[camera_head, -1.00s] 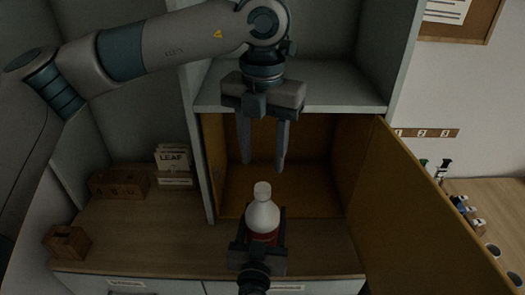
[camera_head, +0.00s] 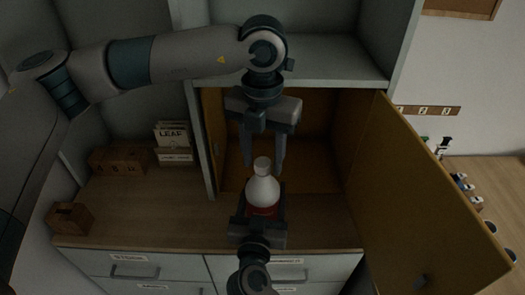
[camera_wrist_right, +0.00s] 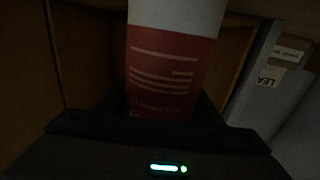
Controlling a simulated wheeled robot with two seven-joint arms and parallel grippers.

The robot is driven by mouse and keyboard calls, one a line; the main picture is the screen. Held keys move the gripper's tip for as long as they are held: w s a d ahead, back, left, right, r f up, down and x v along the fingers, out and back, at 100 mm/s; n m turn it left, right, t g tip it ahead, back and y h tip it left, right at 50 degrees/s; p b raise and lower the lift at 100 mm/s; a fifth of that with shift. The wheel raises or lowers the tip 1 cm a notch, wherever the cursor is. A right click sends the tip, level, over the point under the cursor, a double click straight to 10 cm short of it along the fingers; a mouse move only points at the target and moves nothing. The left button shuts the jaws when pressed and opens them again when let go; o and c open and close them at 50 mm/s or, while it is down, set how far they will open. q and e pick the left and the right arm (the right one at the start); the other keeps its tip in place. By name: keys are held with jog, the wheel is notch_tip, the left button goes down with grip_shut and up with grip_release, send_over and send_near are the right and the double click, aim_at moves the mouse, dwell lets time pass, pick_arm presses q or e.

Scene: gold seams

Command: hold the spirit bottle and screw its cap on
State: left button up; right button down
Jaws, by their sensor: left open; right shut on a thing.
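The white spirit bottle (camera_head: 263,190) with a red label stands upright in front of the open cupboard, and my right gripper (camera_head: 262,214) is shut on it. In the right wrist view the bottle's red label (camera_wrist_right: 170,70) fills the middle, with its top cut off. The bottle's narrow white top (camera_head: 262,165) shows in the head view; I cannot tell whether this is the cap or the bare neck. My left gripper (camera_head: 264,165) is open and points down, its two fingertips on either side of that top in the picture. Whether they touch it is unclear.
The open cupboard door (camera_head: 420,200) stands at the right, and a grey shelf (camera_head: 335,62) lies above the compartment. Wooden boxes (camera_head: 118,160) and a leaf-labelled holder (camera_head: 173,142) stand on the counter (camera_head: 140,215) at left. Drawers (camera_head: 135,268) lie below.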

pick_arm(q)
grip_shut()
jog(key=shift+m, duration=0.3)
jog(key=m, duration=0.9)
jog(key=shift+m, duration=0.3)
jog(key=m, duration=1.4)
jog(key=shift+m, duration=0.3)
jog(key=shift+o, duration=0.6)
grip_release()
